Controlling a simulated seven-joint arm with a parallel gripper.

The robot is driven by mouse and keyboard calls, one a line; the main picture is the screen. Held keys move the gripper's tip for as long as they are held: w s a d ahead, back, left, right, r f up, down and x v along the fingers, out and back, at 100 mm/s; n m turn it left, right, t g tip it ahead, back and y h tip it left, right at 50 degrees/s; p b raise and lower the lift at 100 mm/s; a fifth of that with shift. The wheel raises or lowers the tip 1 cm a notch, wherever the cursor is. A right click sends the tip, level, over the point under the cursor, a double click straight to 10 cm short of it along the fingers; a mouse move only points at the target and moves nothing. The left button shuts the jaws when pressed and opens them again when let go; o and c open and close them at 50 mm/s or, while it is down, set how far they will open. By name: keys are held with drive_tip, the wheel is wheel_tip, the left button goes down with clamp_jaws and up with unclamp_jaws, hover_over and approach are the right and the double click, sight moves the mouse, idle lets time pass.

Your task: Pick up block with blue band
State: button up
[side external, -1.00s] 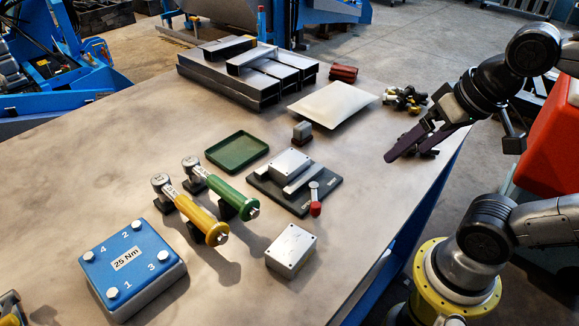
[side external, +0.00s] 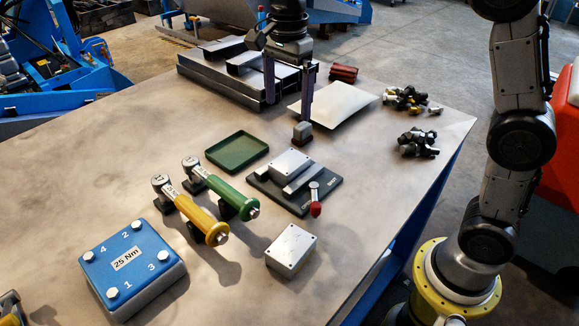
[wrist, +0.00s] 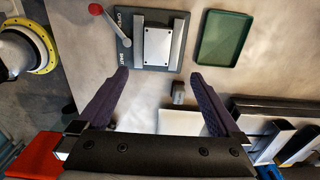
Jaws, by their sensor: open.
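No block with a plain blue band shows clearly. A small grey block (side external: 302,130) with a dark brown lower part stands on the table, and no blue can be made out on it. A larger block (side external: 132,258) has a blue top marked "25 Nm", bolts at its corners and a grey lower part, at the front left. My gripper (side external: 289,110) points down, open and empty, above and behind the small grey block. In the wrist view the small block (wrist: 178,92) appears between the spread fingers (wrist: 160,75), nearer the right one.
Near the small block are a green tray (side external: 237,151), a dark fixture plate (side external: 262,187) with a red-knobbed lever, and a white pad (side external: 333,103). Stacked metal channels (side external: 228,85) lie behind. Yellow (side external: 205,223) and green (side external: 229,196) tools and a metal box (side external: 291,251) stand in front.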

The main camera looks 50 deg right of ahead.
hover_over(289, 160)
wheel_tip(289, 160, down, 9)
drive_tip(key=shift+w+a+r, duration=0.1)
drive_tip(key=shift+w+r, duration=0.05)
drive_tip(key=shift+r, duration=0.05)
drive_tip(key=shift+s+f, duration=0.15)
drive_tip(key=shift+f, duration=1.25)
drive_tip(key=shift+s+f, duration=0.1)
drive_tip(key=shift+f, duration=1.25)
drive_tip(key=shift+r, duration=0.1)
clamp_jaws()
